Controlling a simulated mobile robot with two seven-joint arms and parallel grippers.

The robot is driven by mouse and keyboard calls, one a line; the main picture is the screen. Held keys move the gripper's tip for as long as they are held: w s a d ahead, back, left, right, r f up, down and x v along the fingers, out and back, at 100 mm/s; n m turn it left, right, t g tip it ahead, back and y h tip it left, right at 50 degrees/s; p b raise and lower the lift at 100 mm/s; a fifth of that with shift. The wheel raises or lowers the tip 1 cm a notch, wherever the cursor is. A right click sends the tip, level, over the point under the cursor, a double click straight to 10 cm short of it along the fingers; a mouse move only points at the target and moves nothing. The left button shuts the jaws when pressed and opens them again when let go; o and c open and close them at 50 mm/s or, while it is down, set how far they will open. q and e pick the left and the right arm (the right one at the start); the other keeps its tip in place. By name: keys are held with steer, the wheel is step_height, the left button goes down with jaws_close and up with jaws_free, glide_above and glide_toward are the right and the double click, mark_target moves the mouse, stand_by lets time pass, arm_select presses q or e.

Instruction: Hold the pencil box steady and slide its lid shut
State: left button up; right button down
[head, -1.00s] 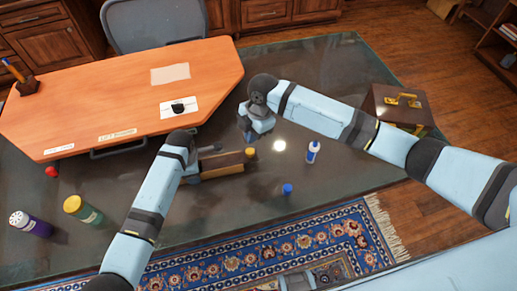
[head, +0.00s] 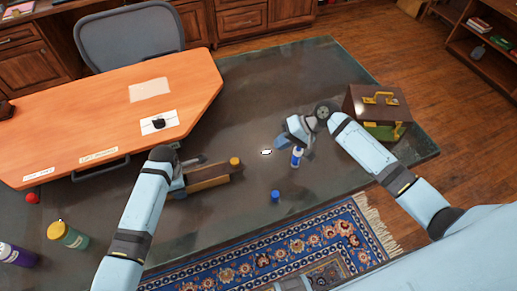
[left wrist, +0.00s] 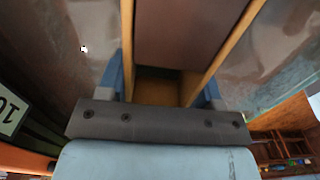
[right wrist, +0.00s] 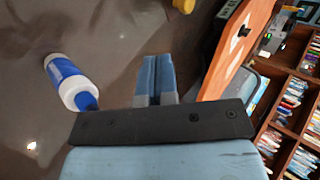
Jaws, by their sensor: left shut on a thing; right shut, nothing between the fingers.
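The pencil box (head: 212,182) is a long wooden box on the dark glass table in the head view. My left gripper (head: 180,181) is shut on its left end; the left wrist view shows blue fingers along both outer sides. In that view the brown lid (left wrist: 185,32) lies between the box's light wooden side walls (left wrist: 233,45). An open gap (left wrist: 158,88) shows the inside between the lid's edge and my gripper. My right gripper (head: 288,138) is shut and empty, away from the box to its right; its fingers (right wrist: 157,75) touch in the right wrist view.
A white and blue bottle (head: 297,157) stands close by my right gripper. A yellow round thing (head: 235,162) is at the box's right end, and a blue one (head: 275,196) lies in front. An orange desk panel (head: 110,115) lies behind. A brown case (head: 378,105) is at right.

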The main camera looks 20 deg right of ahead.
steer(key=x, duration=0.8)
steer(key=shift+w+a+f, duration=0.1)
steer(key=shift+a, duration=0.2)
steer(key=a, duration=0.3)
steer(key=shift+w+a+f, duration=0.2)
steer(key=shift+w+f, duration=0.05)
steer(key=shift+w, duration=0.1)
steer(key=shift+a, duration=0.45)
glide_toward(217, 172)
steer(key=x, duration=0.4)
steer(key=shift+w+f, duration=0.2)
arm_select(q)
steer(key=shift+d, duration=0.1)
arm_select(e)
steer(key=shift+a, duration=0.25)
steer(key=shift+s+d, duration=0.1)
steer(key=shift+d, duration=0.05)
